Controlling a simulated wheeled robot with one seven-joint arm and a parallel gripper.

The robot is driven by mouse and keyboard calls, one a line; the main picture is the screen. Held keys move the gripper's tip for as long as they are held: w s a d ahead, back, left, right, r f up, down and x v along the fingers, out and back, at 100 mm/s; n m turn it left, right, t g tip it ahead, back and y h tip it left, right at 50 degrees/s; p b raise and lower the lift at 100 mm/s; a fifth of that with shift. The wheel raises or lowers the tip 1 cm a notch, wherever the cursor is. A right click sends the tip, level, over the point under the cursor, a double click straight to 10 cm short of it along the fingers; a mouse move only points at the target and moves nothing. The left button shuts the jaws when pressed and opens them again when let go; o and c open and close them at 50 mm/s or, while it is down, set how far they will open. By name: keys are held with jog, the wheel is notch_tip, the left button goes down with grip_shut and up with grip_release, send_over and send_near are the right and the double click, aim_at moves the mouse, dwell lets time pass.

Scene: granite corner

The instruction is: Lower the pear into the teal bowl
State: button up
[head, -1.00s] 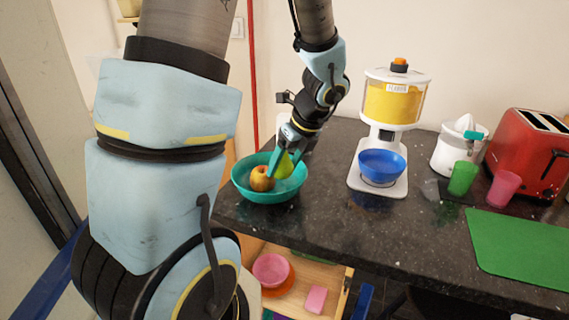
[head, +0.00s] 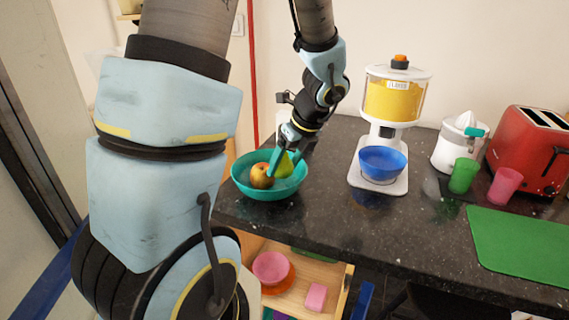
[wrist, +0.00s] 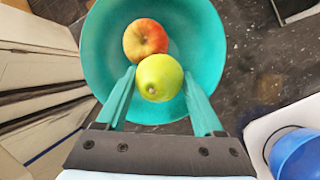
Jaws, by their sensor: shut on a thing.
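The teal bowl (head: 270,190) stands on the dark counter near its left edge. It also shows in the wrist view (wrist: 105,48). A red and yellow apple (wrist: 144,39) lies in the bowl and shows in the head view (head: 261,176). My gripper (head: 281,163) is shut on the green pear (wrist: 159,77), with teal fingers on both sides of it. In the head view the pear (head: 285,167) is over the bowl's right part, close beside the apple. I cannot tell whether the pear touches the bowl's floor.
A cereal dispenser (head: 392,98) with a blue bowl (head: 382,162) stands right of the teal bowl. Further right are a juicer (head: 450,148), a green cup (head: 463,176), a pink cup (head: 504,185), a red toaster (head: 530,150) and a green mat (head: 520,245). An open drawer (head: 310,270) is below.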

jog(key=shift+f, duration=0.15)
jog(key=o, duration=1.4)
jog(key=shift+o, duration=0.2)
